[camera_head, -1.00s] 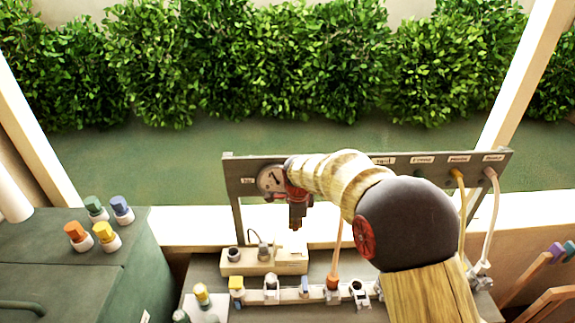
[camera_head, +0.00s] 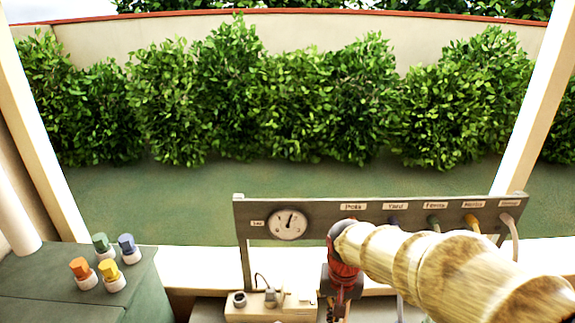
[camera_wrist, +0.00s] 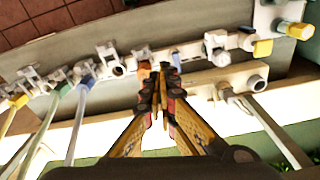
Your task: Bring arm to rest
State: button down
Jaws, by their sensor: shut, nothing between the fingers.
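My gripper hangs downward in front of the panel in the head view (camera_head: 338,310), its lower end near the bottom edge of the picture. In the wrist view its two fingers (camera_wrist: 160,72) meet at the tips, with nothing seen between them. They point toward a white rail (camera_wrist: 190,55) with several valves and hose fittings. The tips overlap the rail in the picture; I cannot tell how far apart they are. My wood-textured arm covers the lower right of the head view.
A grey panel (camera_head: 335,205) carries a dial gauge (camera_head: 289,225), labels and hose ends. A cream block (camera_head: 250,310) sits below it. At left, a green cabinet (camera_head: 50,285) bears orange, yellow, green and blue capped bottles. Hedges stand behind; there is open space above the panel.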

jog(key=s+d+r+n+t+b, duration=0.1)
jog(key=s+d+r+t, duration=0.1)
jog(key=s+r, duration=0.3)
jog(key=s+d+r+n+t+b, duration=0.1)
jog(key=s+d+r, duration=0.4)
jog(key=s, duration=0.7)
jog(key=shift+s+d+r+t, duration=0.15)
jog(key=shift+t, duration=0.65)
jog(key=c, duration=2.5)
grip_release()
jog(key=shift+c, duration=0.2)
